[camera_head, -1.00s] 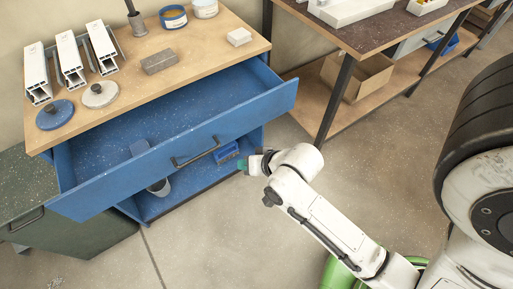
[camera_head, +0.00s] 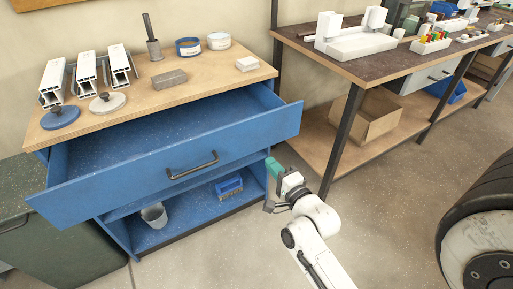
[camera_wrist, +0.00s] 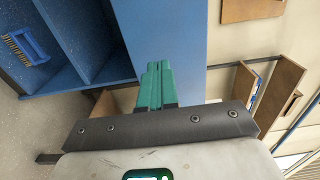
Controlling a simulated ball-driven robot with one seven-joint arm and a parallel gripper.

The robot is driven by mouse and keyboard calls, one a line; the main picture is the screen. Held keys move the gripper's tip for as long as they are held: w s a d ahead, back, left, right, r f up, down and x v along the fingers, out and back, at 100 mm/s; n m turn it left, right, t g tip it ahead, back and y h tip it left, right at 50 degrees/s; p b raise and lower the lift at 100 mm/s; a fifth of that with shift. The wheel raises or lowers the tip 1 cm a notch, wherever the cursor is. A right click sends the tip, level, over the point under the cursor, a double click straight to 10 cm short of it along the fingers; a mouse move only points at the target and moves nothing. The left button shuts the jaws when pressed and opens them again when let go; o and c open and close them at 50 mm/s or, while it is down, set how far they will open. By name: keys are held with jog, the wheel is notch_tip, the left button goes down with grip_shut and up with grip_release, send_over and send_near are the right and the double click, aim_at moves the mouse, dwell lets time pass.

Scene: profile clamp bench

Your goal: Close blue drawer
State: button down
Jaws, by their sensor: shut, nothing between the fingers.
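The blue drawer (camera_head: 120,178) is pulled well out under the wooden top of the blue bench, with a dark bar handle (camera_head: 192,166) on its front. My gripper (camera_head: 270,162) has green fingers, closed together with nothing between them. In the head view it is just below the right end of the drawer front, to the right of the handle. In the wrist view the fingers (camera_wrist: 157,68) point at a broad blue panel (camera_wrist: 165,30), probably the drawer front. Whether they touch it I cannot tell.
White profiles (camera_head: 87,72), round discs and tins stand on the benchtop. A second bench (camera_head: 345,62) with a cardboard box (camera_head: 366,115) stands to the right. Floor in front is open.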

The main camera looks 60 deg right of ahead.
aim_at(252, 140)
jog(key=x, duration=0.9)
jog(key=shift+w+d+b, duration=0.2)
jog(key=shift+w+b, duration=0.05)
jog(key=shift+b, duration=0.05)
jog(key=shift+w+d, duration=0.15)
jog(key=b+x, duration=0.3)
jog(key=x, duration=1.3)
jog(key=shift+w+f, duration=0.15)
jog(key=shift+w+d, duration=0.2)
jog(key=shift+w+r, duration=0.2)
jog(key=shift+r, duration=0.1)
jog(key=shift+f, duration=0.1)
